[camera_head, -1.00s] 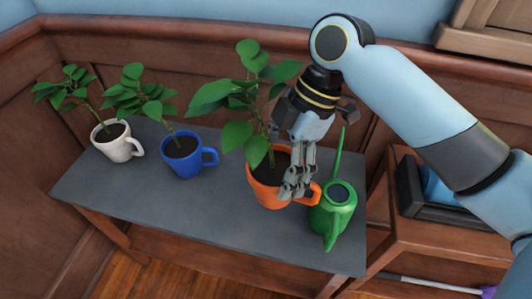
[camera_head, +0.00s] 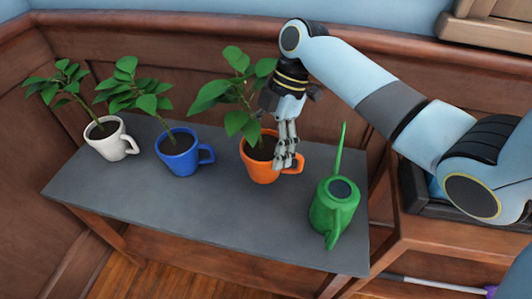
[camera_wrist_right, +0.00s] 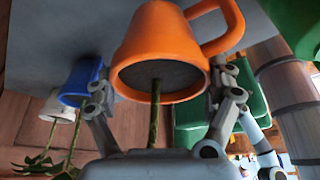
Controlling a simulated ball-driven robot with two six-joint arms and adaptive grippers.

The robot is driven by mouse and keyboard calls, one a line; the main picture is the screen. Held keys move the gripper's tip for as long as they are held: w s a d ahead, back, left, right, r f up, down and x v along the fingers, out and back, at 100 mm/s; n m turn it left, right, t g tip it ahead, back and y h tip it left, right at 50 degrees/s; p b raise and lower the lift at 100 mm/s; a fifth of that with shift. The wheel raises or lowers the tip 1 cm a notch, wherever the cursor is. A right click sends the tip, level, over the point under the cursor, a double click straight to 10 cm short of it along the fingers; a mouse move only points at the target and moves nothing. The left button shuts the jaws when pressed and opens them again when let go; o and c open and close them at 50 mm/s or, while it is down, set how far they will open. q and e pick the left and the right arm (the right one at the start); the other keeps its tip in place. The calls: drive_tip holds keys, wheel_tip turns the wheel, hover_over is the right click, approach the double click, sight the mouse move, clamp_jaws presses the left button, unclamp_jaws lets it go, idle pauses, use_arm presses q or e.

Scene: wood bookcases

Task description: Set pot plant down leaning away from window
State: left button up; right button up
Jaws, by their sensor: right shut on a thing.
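The pot plant in an orange mug-like pot (camera_head: 257,172) is at the right-middle of the grey tabletop (camera_head: 215,215). Its stem and leaves (camera_head: 238,92) tilt up and to the left in the head view. My right gripper (camera_head: 285,158) is shut on this pot from above, with its fingers by the rim near the handle. In the right wrist view, the orange pot (camera_wrist_right: 158,35) fills the top between the two fingers, its dark soil and stem towards me. I cannot tell if the pot's base touches the table.
A blue mug plant (camera_head: 179,158) and a white mug plant (camera_head: 110,147) stand to the left, both leaning left. A green watering can (camera_head: 333,207) stands at the right end, apart from the orange pot. Wood panelling (camera_head: 190,70) is behind. The front table middle is clear.

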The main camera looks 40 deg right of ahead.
sight(270, 145)
wheel_tip(270, 145, down, 4)
drive_tip(key=shift+r+b, duration=0.25)
drive_tip(key=shift+b, duration=0.1)
drive_tip(key=o, duration=1.5)
drive_tip(key=shift+s+f, duration=0.1)
drive_tip(key=shift+c, duration=0.2)
drive_tip(key=p+v, duration=0.2)
drive_tip(key=v, duration=1)
drive_tip(key=shift+s+a, duration=0.1)
